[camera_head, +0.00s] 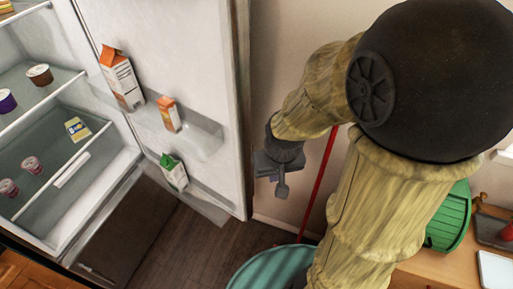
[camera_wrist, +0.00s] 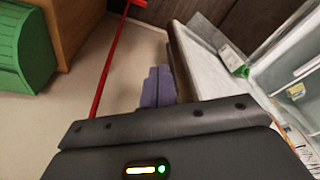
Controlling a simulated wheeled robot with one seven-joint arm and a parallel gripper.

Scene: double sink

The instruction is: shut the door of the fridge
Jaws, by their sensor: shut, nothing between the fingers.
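The fridge door (camera_head: 185,55) stands wide open in the head view, its inner side with shelves facing the camera. The fridge interior (camera_head: 75,130) is exposed at the left. My gripper (camera_head: 282,190) is shut and empty, just right of the door's free edge, on the outer side. In the wrist view the shut fingers (camera_wrist: 158,88) are beside the door (camera_wrist: 200,60), which runs along their right. I cannot tell whether they touch it.
Cartons (camera_head: 122,80) stand on the door shelves, and cups (camera_head: 40,75) on the fridge shelves. A red pole (camera_head: 320,180) stands behind my gripper. A teal bin (camera_head: 268,268) is below.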

